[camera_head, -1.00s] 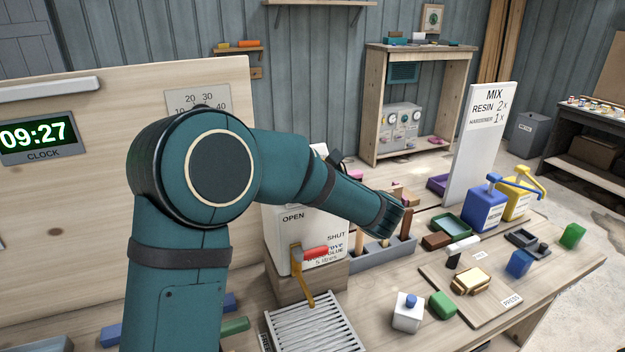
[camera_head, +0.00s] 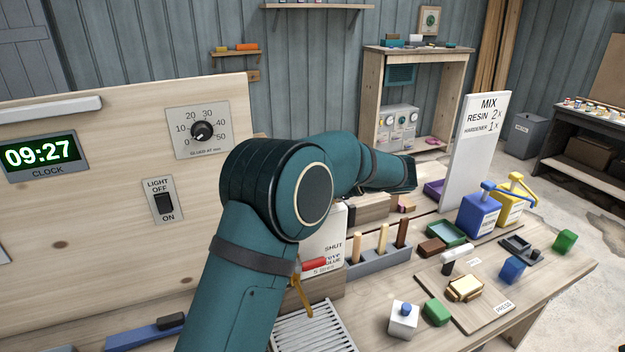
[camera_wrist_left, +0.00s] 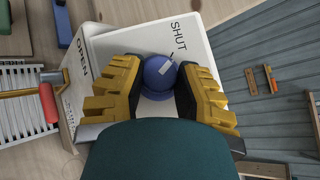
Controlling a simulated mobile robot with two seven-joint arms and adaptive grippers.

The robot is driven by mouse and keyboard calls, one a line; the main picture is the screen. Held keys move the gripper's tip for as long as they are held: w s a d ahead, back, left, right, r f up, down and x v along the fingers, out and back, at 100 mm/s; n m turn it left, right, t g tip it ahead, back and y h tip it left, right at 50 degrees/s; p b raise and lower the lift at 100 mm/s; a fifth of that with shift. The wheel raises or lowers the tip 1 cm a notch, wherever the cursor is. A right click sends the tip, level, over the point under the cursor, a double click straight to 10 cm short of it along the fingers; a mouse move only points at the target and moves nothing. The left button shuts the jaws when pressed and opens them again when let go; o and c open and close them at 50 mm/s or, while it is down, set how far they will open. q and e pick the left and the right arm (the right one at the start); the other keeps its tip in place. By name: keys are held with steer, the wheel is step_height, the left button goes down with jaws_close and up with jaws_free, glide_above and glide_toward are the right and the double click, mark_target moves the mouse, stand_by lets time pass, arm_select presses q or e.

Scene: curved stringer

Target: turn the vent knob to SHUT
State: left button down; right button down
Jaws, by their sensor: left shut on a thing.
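The vent knob (camera_wrist_left: 158,72) is round and blue with a pale mark on its face. It sits on a white box (camera_wrist_left: 110,48) printed OPEN on the left and SHUT above the knob in the wrist view. The pale mark lies on the knob's upper right side, toward SHUT. My left gripper (camera_wrist_left: 161,78) has its yellow fingers with dark pads closed on both sides of the knob. In the head view my arm hides the knob, the gripper and part of the white box (camera_head: 324,236). My right gripper is not in view.
A red-handled lever (camera_head: 313,265) sticks out at the box front, above a slatted grille (camera_head: 312,328). A grey rack (camera_head: 380,258) with upright wooden handles stands close to the right. Several blocks and pump bottles (camera_head: 480,213) fill the table's right side.

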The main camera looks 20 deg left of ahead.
arm_select(q)
steer(key=shift+a+r+n+g+h+p, duration=0.1)
steer(key=shift+n+g+h+p, duration=0.2)
steer(key=shift+n, duration=0.25)
steer(key=shift+a+r+n+g+h+p, duration=0.1)
steer(key=shift+n+g+h+p, duration=0.2)
steer(key=shift+n, duration=0.25)
steer(key=shift+f, duration=0.1)
steer(key=c, duration=0.8)
jaws_free()
steer(key=shift+c, duration=0.2)
steer(key=shift+o, duration=1.4)
steer(key=shift+a, duration=0.1)
